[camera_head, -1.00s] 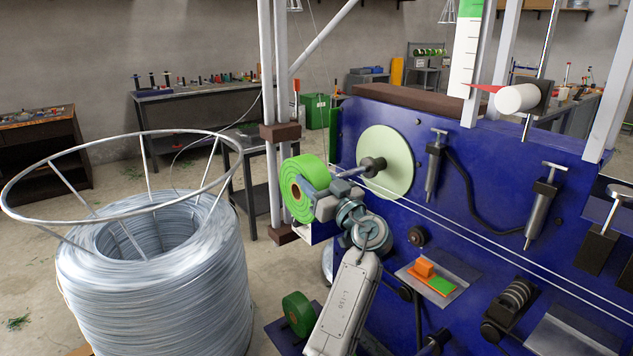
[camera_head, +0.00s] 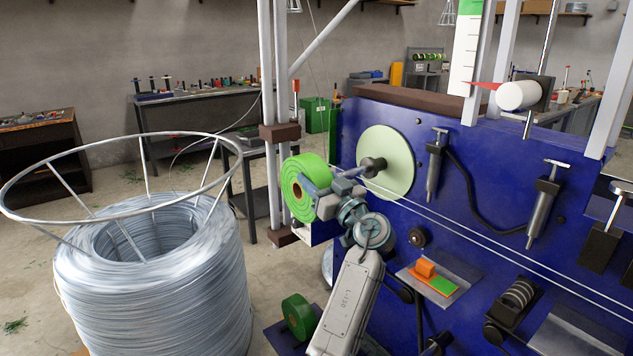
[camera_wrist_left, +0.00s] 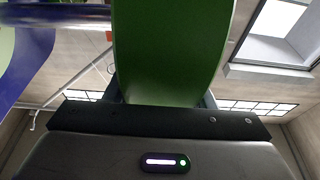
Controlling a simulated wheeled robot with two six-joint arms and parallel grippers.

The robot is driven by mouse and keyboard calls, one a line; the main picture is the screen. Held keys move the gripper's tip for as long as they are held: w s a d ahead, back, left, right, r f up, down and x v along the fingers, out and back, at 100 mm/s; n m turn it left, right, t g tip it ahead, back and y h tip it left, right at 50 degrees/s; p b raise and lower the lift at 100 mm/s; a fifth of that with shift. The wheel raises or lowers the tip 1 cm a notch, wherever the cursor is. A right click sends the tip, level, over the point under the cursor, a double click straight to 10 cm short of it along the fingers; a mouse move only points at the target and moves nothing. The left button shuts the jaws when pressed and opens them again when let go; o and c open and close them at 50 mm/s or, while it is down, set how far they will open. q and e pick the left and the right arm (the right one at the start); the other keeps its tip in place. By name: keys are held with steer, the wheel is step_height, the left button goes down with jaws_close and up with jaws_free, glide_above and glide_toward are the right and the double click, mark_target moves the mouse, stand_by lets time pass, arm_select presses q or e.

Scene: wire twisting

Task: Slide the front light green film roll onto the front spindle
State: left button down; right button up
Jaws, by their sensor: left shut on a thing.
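A light green film roll (camera_head: 306,178) with a brown core is held in my left gripper (camera_head: 322,198). The gripper is shut on the roll's lower right side. In the left wrist view the roll (camera_wrist_left: 170,50) fills the middle between the fingers. The front spindle (camera_head: 372,166) sticks out from a pale green disc (camera_head: 390,150) on the blue machine panel. The roll is left of the spindle and apart from the disc. I cannot tell whether the spindle's tip is lined up with the core. My right gripper is not in view.
A large wire coil (camera_head: 150,270) under a metal ring stands at the left. A darker green roll (camera_head: 299,316) sits low near the machine's base. White posts (camera_head: 270,120) rise behind the held roll. Wires run along the blue panel (camera_head: 470,200).

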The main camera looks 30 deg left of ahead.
arm_select(q)
steer(key=w+d+b, duration=0.4)
steer(key=w+b, duration=0.5)
steer(key=w, duration=0.1)
steer(key=shift+w+d, duration=0.2)
steer(key=shift+w, duration=0.05)
stand_by(3.7)
steer(key=shift+w+d+r+b, duration=0.1)
steer(key=shift+w+d+b, duration=0.2)
steer(key=shift+w+b, duration=0.3)
steer(key=shift+w+d+b, duration=0.25)
steer(key=shift+w+b, duration=0.25)
steer(key=shift+w, duration=0.2)
steer(key=shift+w+d+b, duration=0.25)
steer(key=shift+w+b, duration=0.1)
steer(key=shift+w, duration=0.35)
steer(key=shift+w+d+b, duration=0.25)
steer(key=shift+w+b, duration=0.1)
steer(key=shift+w, duration=0.3)
steer(key=c, duration=0.6)
jaws_free()
steer(key=shift+s, duration=0.1)
